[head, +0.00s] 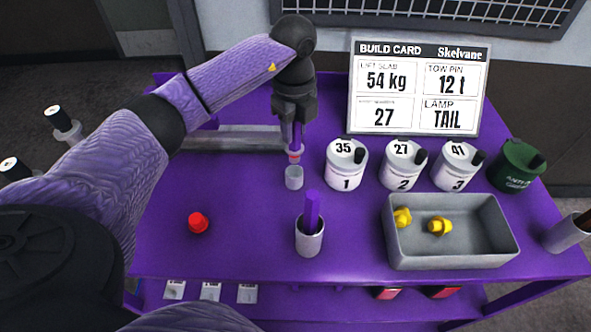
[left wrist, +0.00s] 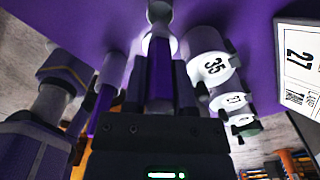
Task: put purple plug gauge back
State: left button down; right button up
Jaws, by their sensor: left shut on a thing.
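My left gripper (head: 294,122) is shut on the purple plug gauge (head: 296,140), which hangs upright with a red band and a pale lower end. A small grey cup (head: 294,180) stands just below and in front of the gauge; I cannot tell whether the tip touches it. In the left wrist view the purple gauge (left wrist: 160,75) sits between the fingers, with a pale round part beyond it. A white cup (head: 309,241) nearer me holds another upright purple piece (head: 312,208). My right gripper is not in view.
White canisters marked 1 (head: 345,170), 2 (head: 402,168) and 3 (head: 456,170) stand right of the gripper, with a green canister (head: 516,168) beyond. A grey tray (head: 460,262) holds yellow pieces. A red knob (head: 198,222) lies left. The build card (head: 417,88) stands behind.

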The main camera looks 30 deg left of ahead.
aim_at(294, 154)
pick_arm(q)
notch_tip(294, 154, down, 7)
jog(key=shift+r+b, duration=0.2)
jog(key=shift+b, duration=0.35)
jog(key=shift+f, duration=0.1)
jog(key=shift+f, duration=0.15)
jog(key=shift+c, duration=2.1)
grip_release()
notch_tip(294, 154, up, 12)
jog(key=shift+p, duration=1.2)
jog(key=shift+r, duration=0.3)
